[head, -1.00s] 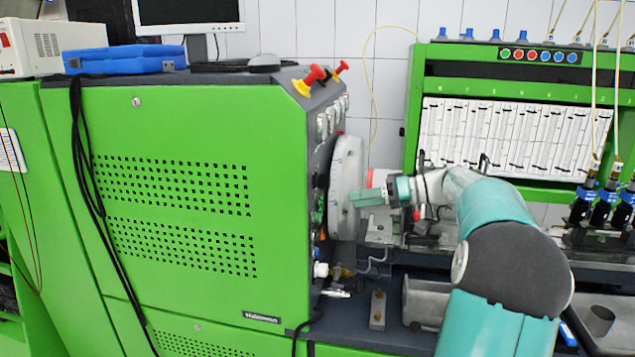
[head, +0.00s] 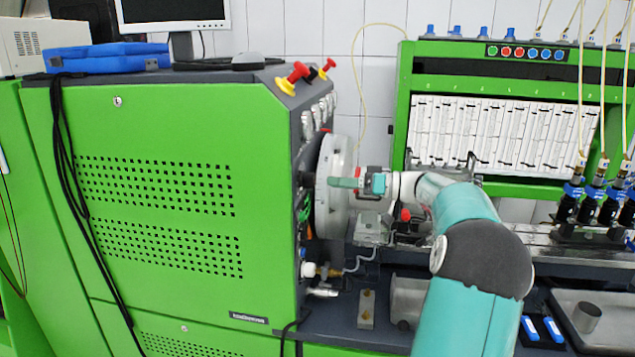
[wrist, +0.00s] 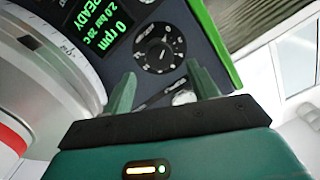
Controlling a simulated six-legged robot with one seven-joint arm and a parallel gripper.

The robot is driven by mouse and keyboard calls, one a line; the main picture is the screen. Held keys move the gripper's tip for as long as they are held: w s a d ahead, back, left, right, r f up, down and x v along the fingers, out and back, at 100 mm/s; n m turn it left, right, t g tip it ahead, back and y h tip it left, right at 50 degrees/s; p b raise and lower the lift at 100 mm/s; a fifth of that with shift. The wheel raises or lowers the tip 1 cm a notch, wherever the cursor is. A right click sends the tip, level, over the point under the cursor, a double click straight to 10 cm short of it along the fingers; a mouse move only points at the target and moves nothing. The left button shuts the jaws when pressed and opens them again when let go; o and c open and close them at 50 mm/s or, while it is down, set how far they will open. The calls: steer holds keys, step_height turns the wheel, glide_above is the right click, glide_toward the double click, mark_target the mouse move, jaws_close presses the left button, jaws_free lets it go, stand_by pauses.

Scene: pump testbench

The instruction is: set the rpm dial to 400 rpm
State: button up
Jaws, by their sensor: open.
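The rpm dial (wrist: 158,48) is a round black knob with white markings on the dark control panel, in the upper middle of the wrist view. The display (wrist: 98,25) left of it reads "0 rpm", "READY" and "2.0 bar" in green. My gripper (wrist: 163,85) is open, with its two green fingers apart and nothing between them. The dial lies beyond the fingertips, roughly between them in the picture, and appears apart from them. In the head view my gripper (head: 345,182) is in front of the white disc; the dial and panel face are hidden there.
The large white graduated disc (head: 333,187) stands beside the green cabinet (head: 160,200), close to my gripper. It fills the left of the wrist view. Red and yellow knobs (head: 293,77) sit on top of the cabinet. Pump fittings and hoses (head: 590,200) stand at the right.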

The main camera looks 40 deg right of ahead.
mark_target(308, 181)
steer(key=x, duration=0.5)
steer(key=shift+w+a, duration=0.15)
steer(key=shift+w, duration=0.1)
steer(key=c, duration=1)
